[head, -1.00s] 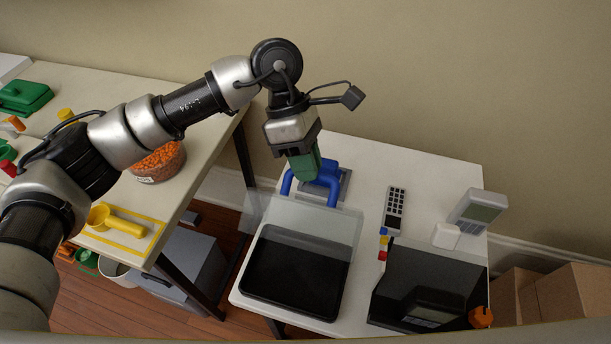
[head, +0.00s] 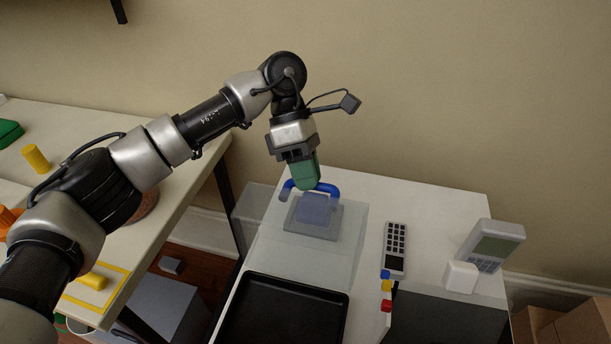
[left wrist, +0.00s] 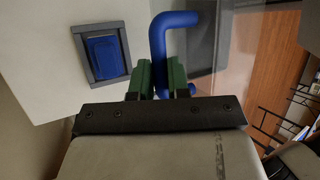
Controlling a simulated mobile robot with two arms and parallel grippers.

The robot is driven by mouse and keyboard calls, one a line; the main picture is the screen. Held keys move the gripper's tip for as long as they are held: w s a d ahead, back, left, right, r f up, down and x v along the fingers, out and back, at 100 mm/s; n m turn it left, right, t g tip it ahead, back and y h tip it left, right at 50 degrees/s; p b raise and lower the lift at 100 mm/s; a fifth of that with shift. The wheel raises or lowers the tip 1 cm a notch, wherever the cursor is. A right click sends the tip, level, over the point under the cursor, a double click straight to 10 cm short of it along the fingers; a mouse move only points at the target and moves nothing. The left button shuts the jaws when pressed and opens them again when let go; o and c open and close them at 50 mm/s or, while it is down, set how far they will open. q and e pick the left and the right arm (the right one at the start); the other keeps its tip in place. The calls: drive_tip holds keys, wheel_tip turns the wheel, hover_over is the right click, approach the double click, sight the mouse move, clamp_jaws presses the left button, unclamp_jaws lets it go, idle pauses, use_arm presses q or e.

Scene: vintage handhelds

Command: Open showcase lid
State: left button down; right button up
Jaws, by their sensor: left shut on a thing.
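The showcase has a black tray-like base (head: 285,312) at the front of the white table and a clear lid (head: 340,255) with a blue bar handle (head: 328,187). The lid stands raised, rising behind the base. My left gripper (head: 308,187), with green fingers, is shut on the handle. In the left wrist view the green fingers (left wrist: 160,82) close on the blue handle (left wrist: 172,22); their tips are partly hidden. My right gripper is out of view.
A blue block in a grey frame (head: 298,226) lies behind, seen through the lid. A second table (head: 180,190) is left.

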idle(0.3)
use_arm(q)
drive_tip(key=c, duration=1.1)
unclamp_jaws()
drive_tip(key=v, duration=1.1)
